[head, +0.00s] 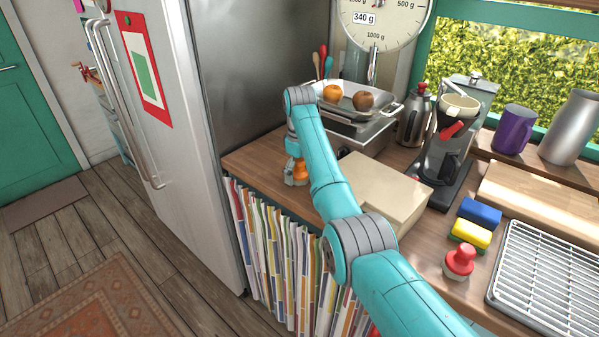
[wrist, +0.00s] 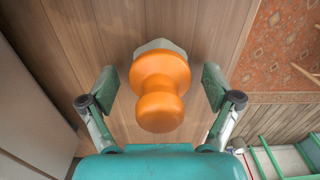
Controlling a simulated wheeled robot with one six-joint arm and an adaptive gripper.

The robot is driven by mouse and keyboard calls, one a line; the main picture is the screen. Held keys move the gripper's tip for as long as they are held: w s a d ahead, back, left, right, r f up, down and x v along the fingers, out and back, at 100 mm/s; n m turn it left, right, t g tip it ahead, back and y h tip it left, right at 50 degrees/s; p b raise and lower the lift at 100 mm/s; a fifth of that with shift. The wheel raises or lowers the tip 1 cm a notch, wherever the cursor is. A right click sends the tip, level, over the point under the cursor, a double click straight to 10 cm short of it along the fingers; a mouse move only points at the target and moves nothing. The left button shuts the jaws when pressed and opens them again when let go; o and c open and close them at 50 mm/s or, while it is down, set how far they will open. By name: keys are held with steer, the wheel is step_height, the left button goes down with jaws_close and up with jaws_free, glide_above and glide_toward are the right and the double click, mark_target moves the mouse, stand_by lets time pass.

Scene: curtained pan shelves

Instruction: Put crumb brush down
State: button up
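The crumb brush, with an orange knob handle (wrist: 160,100) and a pale base, stands on the wooden counter in the wrist view. In the head view the brush (head: 300,171) is near the counter's front left edge, below the end of my arm and partly hidden by it. My gripper (wrist: 159,87) is open, with one finger on each side of the handle and a visible gap to both. In the head view its fingers are hard to make out.
A cream box (head: 385,187) lies right of the brush. Behind are a scale (head: 357,131) holding fruit and a kettle (head: 414,125). A fridge (head: 180,120) stands left. Sponges (head: 470,233), a red-knobbed brush (head: 459,260) and a rack (head: 550,275) are at right.

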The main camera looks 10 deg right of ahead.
step_height(320, 180, up, 8)
steer(key=shift+f, duration=0.25)
stand_by(0.4)
jaws_close()
stand_by(0.4)
stand_by(0.9)
